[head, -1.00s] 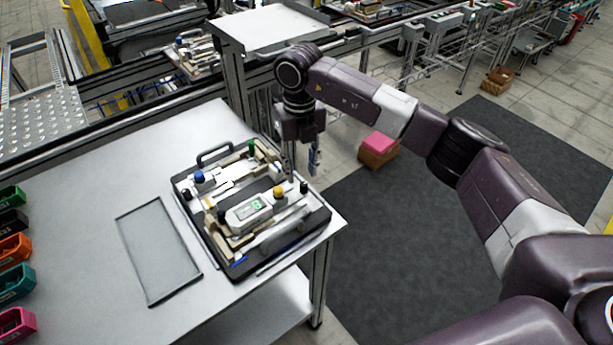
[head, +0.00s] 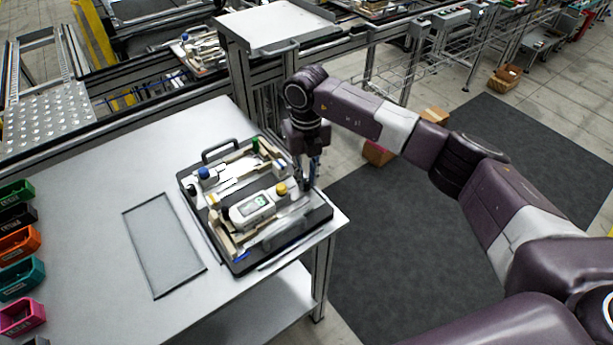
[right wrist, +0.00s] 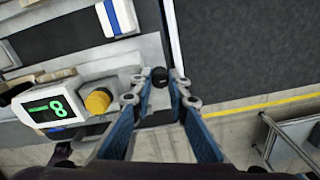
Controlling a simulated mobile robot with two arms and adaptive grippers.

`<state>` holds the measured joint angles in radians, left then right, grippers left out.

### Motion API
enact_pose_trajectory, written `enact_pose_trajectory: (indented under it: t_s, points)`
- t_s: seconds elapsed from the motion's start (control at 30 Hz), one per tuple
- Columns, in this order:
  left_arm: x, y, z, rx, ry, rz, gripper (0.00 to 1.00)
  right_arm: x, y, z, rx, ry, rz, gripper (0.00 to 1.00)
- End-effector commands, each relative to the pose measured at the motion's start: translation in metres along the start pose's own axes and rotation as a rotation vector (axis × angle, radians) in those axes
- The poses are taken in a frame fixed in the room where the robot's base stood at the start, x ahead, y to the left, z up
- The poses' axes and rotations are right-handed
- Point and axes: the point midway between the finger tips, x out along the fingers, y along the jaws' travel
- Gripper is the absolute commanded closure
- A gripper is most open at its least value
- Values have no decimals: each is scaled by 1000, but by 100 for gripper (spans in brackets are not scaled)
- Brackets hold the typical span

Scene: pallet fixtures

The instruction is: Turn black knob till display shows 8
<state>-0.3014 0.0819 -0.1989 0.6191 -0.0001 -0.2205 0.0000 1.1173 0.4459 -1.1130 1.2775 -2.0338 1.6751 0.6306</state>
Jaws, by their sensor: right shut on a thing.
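The black knob (right wrist: 159,76) sits at the fixture's right edge in the right wrist view. My right gripper (right wrist: 160,88) is shut on it, with the blue-padded fingers on either side. In the head view my right gripper (head: 305,184) is at the fixture's right corner, and it hides the knob there. The white display unit (head: 250,210) has a lit green screen. In the right wrist view the display (right wrist: 50,108) shows a green figure like an 8 with a green bar-like mark beside it. My left gripper is not in view.
The black pallet fixture (head: 240,268) also carries a yellow knob (head: 281,188), a blue knob (head: 203,173) and a green knob (head: 255,145). A flat grey framed plate (head: 165,243) lies left of it on the table. Coloured bins (head: 22,275) line the left edge.

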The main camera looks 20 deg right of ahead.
Motion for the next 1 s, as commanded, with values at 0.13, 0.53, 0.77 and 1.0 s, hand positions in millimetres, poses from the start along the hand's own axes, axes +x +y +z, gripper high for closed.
enact_pose_trajectory:
  t_s: [0.13,0.53,0.77,1.0]
  points:
    - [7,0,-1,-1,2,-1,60,2,0,1,-35,-2,0,100]
    - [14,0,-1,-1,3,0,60,-1,0,1,-133,-2,0,100]
    - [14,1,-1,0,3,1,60,-1,0,0,-132,-2,0,67]
    - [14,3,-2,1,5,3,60,-1,0,0,-132,-1,0,67]
